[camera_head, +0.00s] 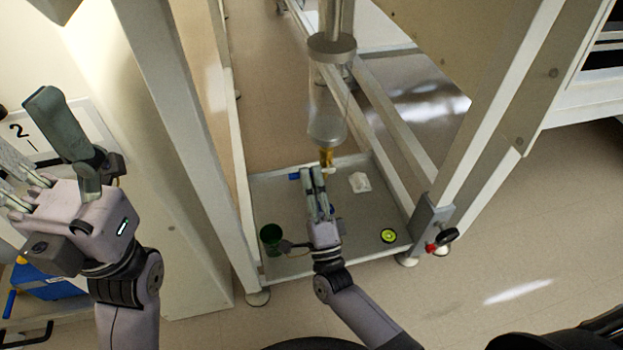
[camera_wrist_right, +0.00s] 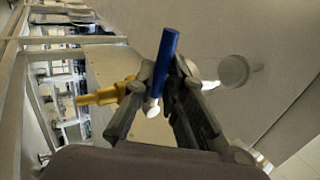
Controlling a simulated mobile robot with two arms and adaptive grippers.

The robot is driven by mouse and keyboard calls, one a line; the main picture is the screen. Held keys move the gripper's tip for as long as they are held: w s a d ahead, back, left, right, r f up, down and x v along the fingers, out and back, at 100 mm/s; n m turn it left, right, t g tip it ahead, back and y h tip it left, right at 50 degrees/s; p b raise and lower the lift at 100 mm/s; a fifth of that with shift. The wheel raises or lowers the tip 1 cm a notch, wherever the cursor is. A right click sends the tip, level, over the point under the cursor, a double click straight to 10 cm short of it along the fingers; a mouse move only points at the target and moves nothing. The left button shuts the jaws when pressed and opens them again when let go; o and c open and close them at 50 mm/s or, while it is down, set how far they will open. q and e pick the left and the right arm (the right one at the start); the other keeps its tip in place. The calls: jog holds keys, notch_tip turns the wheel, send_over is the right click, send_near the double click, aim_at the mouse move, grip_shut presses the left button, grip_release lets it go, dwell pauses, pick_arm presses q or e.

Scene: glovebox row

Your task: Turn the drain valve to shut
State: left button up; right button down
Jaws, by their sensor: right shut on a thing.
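The drain valve has a brass body (camera_head: 326,157) under a clear glass vessel (camera_head: 327,112) in the head view. In the right wrist view the brass body (camera_wrist_right: 105,95) lies left of the fingers. Its blue handle (camera_head: 294,176) sticks out to the left of my right gripper (camera_head: 313,172). In the wrist view the blue handle (camera_wrist_right: 167,55) stands between the fingertips of my right gripper (camera_wrist_right: 168,75), which is shut on it. Part of the handle is hidden by the fingers. My left gripper (camera_head: 25,130) is at the far left, fingers spread, empty and away from the valve.
A grey tray (camera_head: 270,200) lies below, inside the white frame (camera_head: 180,110). On it are a green cup (camera_head: 270,238), a white crumpled piece (camera_head: 359,182) and a yellow-green disc (camera_head: 388,236). Frame posts stand on both sides of my right arm. A red and black knob (camera_head: 440,241) is at right.

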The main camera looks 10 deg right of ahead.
jog(key=c, duration=1.6)
grip_release()
jog(key=shift+c, duration=0.2)
jog(key=v, duration=0.7)
jog(key=shift+s, duration=0.25)
jog(key=shift+f, duration=0.15)
